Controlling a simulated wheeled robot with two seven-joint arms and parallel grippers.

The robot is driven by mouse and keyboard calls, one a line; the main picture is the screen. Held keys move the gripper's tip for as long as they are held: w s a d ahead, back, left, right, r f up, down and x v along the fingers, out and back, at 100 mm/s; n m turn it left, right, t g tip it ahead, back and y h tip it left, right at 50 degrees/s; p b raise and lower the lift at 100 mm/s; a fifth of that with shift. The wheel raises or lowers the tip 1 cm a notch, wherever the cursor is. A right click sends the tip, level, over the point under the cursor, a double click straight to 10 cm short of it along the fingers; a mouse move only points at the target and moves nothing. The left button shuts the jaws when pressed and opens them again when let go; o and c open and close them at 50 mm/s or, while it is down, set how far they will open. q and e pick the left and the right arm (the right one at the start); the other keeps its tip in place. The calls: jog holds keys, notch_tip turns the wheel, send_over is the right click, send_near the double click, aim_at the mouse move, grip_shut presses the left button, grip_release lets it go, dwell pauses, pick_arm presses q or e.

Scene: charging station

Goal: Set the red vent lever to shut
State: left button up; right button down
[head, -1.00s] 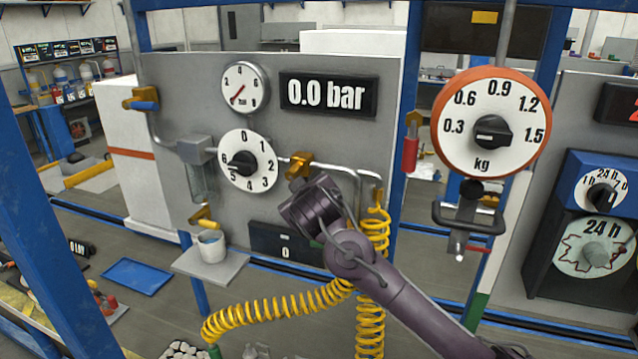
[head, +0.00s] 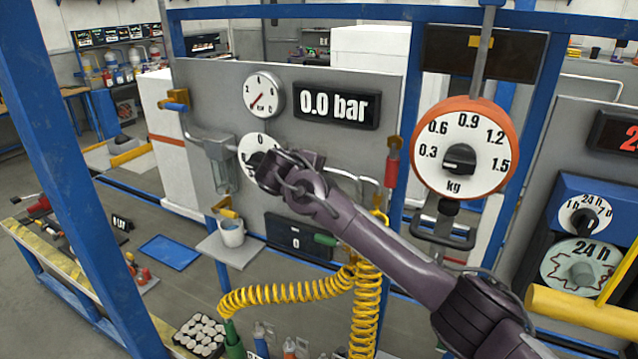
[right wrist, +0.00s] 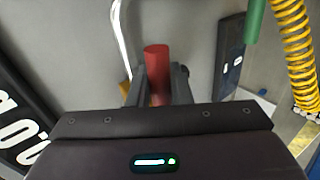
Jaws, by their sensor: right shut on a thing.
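In the right wrist view a red lever handle (right wrist: 157,62) stands between the two fingers of my right gripper (right wrist: 158,88), which is shut on it. A bit of yellow valve body (right wrist: 127,88) shows beside the fingers. In the head view my right gripper (head: 277,172) is in front of the grey panel (head: 325,145), covering part of the white numbered dial (head: 247,150). It hides the red handle there and most of its valve, so the lever's exact angle is unclear. My left gripper is not in view.
The display (head: 336,105) reads 0.0 bar, with a round gauge (head: 264,95) beside it. A green handle (head: 325,240) and yellow coiled hose (head: 368,300) are below my right arm. Another red handle (head: 393,170) hangs at the panel's right edge.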

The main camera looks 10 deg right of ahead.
jog(key=shift+r, duration=0.25)
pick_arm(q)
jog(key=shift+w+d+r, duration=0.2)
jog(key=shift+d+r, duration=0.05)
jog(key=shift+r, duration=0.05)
pick_arm(e)
jog(key=c, duration=1.4)
grip_release()
jog(key=shift+a, duration=0.1)
jog(key=shift+o, duration=0.2)
